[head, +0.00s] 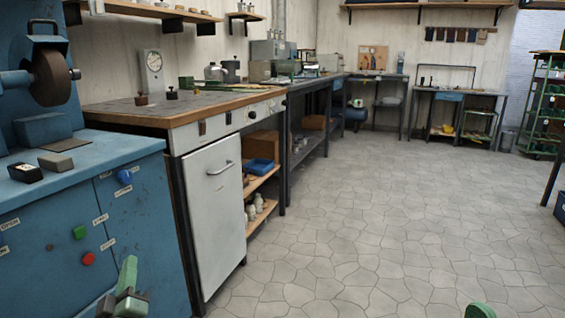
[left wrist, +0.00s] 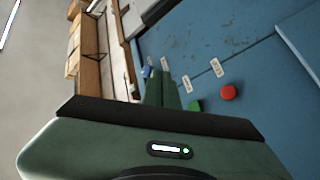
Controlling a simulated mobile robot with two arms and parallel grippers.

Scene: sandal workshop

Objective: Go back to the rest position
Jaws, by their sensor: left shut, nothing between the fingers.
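My left gripper (head: 126,284) is low in the head view, in front of the blue machine cabinet. Its green fingers are together with nothing between them. In the left wrist view the two fingers (left wrist: 162,88) lie side by side, pointing toward the blue panel with the red button (left wrist: 228,92) and the green button (left wrist: 195,106). I cannot tell the exact gap between the fingertips and the panel. Only a small green rounded part of my right arm shows at the bottom edge of the head view; its fingers are hidden.
The blue cabinet (head: 150,200) with a grinding wheel (head: 52,76) stands close on the left. Beside it is a workbench (head: 170,112) with a white door (head: 215,215). Open tiled floor (head: 380,220) lies to the right. A green shelf rack (head: 545,110) stands far right.

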